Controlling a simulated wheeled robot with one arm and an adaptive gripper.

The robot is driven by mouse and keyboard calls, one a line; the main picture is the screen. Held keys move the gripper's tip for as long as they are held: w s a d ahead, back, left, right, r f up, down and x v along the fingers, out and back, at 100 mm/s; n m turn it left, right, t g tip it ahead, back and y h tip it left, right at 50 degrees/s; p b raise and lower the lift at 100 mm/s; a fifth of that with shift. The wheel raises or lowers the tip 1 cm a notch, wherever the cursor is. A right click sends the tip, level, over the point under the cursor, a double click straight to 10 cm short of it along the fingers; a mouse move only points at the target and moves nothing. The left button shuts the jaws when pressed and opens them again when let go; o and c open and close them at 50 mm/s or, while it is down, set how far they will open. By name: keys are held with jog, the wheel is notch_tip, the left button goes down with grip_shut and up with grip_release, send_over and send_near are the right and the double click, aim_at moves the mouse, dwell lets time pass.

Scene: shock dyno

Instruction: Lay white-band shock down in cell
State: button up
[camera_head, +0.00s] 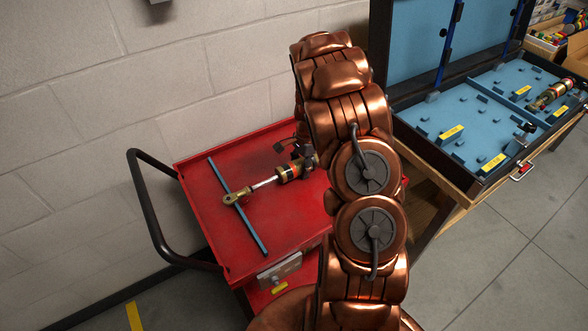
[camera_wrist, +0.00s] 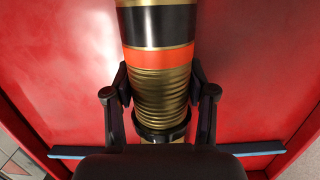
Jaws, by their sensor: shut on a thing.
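A gold shock absorber (camera_head: 288,173) with a silver rod and an eye end is on or just above the red cart top (camera_head: 215,245); I cannot tell if it touches. Its eye reaches the thin blue strip. The wrist view shows an orange-red band beside a black band on its body (camera_wrist: 160,55); no white band shows there. My gripper (camera_wrist: 162,82) is shut around the ribbed gold part. In the head view my arm hides much of the gripper and the shock's far end. The open case (camera_head: 437,160) with blue foam cells stands at the right.
Another gold shock with a red band (camera_head: 551,95) lies in the case's right part. Yellow labels (camera_head: 451,133) and small blue blocks stand in the foam. The cart has a black handle (camera_head: 150,215). A block wall stands behind; grey floor lies open at the lower right.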

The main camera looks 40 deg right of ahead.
aim_at(300, 160)
jog(key=shift+f, duration=0.1)
grip_shut()
jog(key=shift+w+r+p, duration=0.1)
jog(key=shift+r+p, duration=0.3)
jog(key=shift+r, duration=2.7)
notch_tip(300, 160, up, 8)
jog(key=p, duration=0.2)
